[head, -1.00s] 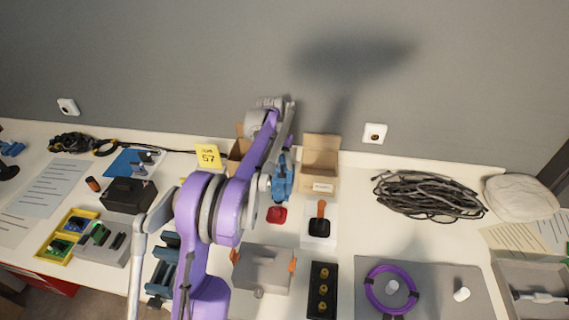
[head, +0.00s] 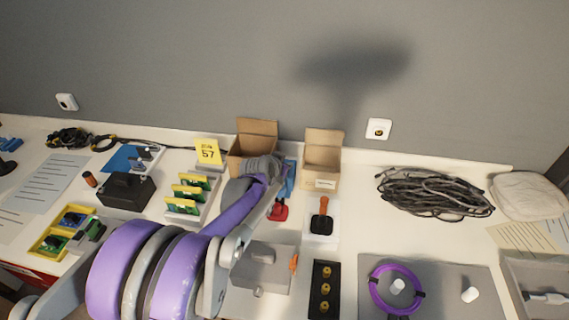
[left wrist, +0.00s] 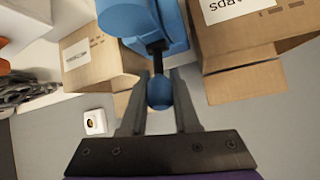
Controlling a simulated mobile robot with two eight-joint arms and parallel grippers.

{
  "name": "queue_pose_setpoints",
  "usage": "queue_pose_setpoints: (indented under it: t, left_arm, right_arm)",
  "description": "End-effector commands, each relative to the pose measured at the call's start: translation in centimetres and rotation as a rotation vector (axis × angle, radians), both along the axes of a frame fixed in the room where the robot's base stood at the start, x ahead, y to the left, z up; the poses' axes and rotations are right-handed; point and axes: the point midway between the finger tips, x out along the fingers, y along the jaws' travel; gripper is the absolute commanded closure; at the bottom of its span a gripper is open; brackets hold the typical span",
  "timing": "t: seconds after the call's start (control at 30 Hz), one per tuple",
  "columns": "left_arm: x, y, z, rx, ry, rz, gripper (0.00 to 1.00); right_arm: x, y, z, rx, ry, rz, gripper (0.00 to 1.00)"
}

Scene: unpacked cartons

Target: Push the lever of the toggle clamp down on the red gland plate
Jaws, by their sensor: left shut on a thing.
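A blue toggle clamp (head: 291,176) stands in front of the open cartons in the head view, partly hidden by my left arm. A small red part (head: 279,211), which looks like the red gland plate, shows at its foot. In the left wrist view the clamp's blue body (left wrist: 170,30) is close, and a black rod ends in a blue ball knob (left wrist: 159,92). My left gripper (left wrist: 160,78) is shut with this knob between its fingers. The lever's exact angle is hard to tell. My right gripper is not in view.
Two open cartons (head: 322,160) stand behind the clamp. A white plate with a black and orange-handled part (head: 321,218) is right of it. A grey box (head: 262,268) lies in front. A rack of green boards (head: 187,193) is left. Black cable (head: 430,195) lies right.

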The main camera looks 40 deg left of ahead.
Motion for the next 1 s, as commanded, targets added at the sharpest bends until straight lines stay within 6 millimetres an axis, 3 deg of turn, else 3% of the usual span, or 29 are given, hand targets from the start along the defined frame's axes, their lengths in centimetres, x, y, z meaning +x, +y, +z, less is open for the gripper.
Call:
queue_pose_setpoints:
  t: [0.77, 0.8, 0.93, 1.0]
  left_arm:
    - [-0.48, -0.32, -0.24, 0.05, -0.087, -0.003, 1.0]
    - [-0.48, -0.33, -0.25, 0.05, -0.087, -0.003, 0.65]
    - [-0.44, -0.3, -0.2, 0.049, -0.088, -0.002, 0.41]
    - [-0.42, -0.29, -0.18, 0.049, -0.088, -0.002, 0.4]
  right_arm:
    - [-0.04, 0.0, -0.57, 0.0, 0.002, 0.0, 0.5]
    - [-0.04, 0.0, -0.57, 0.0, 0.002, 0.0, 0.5]
    - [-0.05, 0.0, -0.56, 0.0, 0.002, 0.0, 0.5]
    - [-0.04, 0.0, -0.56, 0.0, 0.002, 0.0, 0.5]
